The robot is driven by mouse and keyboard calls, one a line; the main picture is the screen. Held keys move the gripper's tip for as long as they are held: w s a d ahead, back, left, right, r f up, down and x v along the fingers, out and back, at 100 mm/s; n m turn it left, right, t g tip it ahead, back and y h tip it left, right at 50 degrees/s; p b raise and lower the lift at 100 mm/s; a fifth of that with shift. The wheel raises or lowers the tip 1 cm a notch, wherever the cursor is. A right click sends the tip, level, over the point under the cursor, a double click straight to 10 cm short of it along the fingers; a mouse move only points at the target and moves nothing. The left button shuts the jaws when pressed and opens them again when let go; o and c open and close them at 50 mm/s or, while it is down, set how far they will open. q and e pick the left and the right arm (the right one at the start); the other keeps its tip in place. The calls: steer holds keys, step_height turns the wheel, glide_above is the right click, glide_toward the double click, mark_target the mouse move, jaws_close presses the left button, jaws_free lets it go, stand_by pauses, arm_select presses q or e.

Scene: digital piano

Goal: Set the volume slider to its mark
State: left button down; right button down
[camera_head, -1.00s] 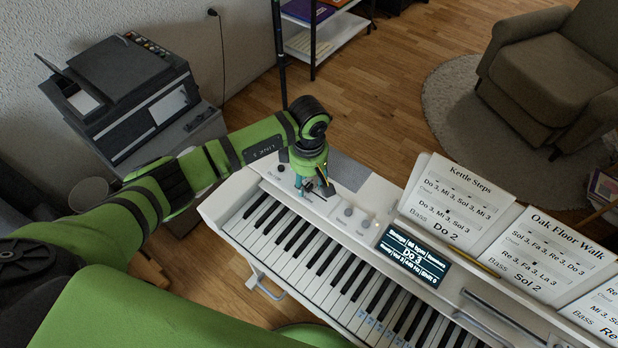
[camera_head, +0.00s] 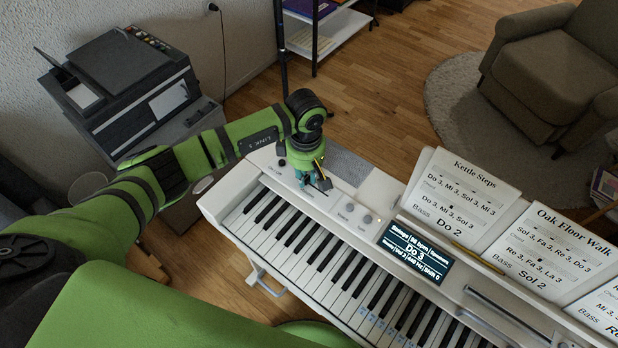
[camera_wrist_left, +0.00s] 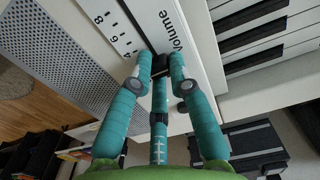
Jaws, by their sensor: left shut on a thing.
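My left gripper (camera_head: 307,181) reaches down to the top panel of the white piano (camera_head: 378,190), left of two knobs. In the left wrist view, its teal fingers (camera_wrist_left: 160,78) are shut on the small dark knob of the volume slider (camera_wrist_left: 160,65). The "Volume" label (camera_wrist_left: 171,32) and a printed scale (camera_wrist_left: 116,27) with numbers, including 8 and 6, lie beside it. The fingers cover part of the slider, and I cannot make out which scale value the knob is at, nor its mark. My right gripper is in neither view.
A lit display (camera_head: 415,252) and song sheets (camera_head: 460,200) stand to the right on the piano. The keys (camera_head: 300,250) run along the near side. A grey speaker grille (camera_head: 345,166) lies behind the gripper. A printer (camera_head: 130,85) stands at the left.

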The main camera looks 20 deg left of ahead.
mark_target(307, 178)
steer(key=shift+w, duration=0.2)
arm_select(q)
steer(key=c, duration=1.1)
jaws_free()
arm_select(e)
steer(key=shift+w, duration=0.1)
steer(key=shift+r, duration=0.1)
arm_select(q)
steer(key=shift+r, duration=0.1)
step_height(307, 178, up, 12)
steer(key=shift+f, duration=0.1)
